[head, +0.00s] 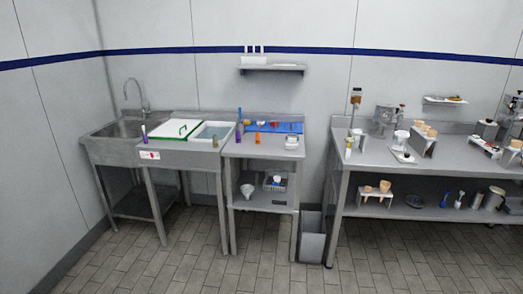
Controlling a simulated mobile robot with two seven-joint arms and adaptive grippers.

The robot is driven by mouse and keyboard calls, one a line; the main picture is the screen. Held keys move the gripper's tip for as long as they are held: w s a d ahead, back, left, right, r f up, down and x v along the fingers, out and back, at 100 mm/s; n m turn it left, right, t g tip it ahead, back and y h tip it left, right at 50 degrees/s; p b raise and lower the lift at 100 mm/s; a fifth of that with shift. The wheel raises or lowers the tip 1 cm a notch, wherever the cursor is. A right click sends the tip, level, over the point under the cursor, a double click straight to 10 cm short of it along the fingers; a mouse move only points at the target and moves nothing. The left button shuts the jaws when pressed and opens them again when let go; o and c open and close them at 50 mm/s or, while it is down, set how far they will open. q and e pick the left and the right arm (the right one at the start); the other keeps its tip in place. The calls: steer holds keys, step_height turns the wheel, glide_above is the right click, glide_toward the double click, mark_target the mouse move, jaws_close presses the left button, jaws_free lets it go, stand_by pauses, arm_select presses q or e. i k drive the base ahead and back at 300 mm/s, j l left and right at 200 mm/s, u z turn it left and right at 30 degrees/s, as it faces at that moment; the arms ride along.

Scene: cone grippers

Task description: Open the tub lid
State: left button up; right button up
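A white panel with a green edge and a green handle, which looks like the tub lid (165,130), lies flat at the counter's left part, right of the sink. It appears to cover a recess or tub; what is under it is hidden. To its right is an open white-rimmed tub (227,127) with bluish-grey contents. Neither of my grippers shows in the head view.
A sink (118,130) with a tap (137,95) is at the left. A smaller table with a blue mat (290,127) stands right of the tubs. A grey bin (312,240) stands between it and a long steel table (373,155) with cones and equipment. The tiled floor (270,275) in front is clear.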

mark_target(176, 125)
steer(key=i+u, duration=0.15)
steer(key=i, duration=0.3)
steer(key=i+l+u, duration=0.15)
steer(key=i, duration=0.25)
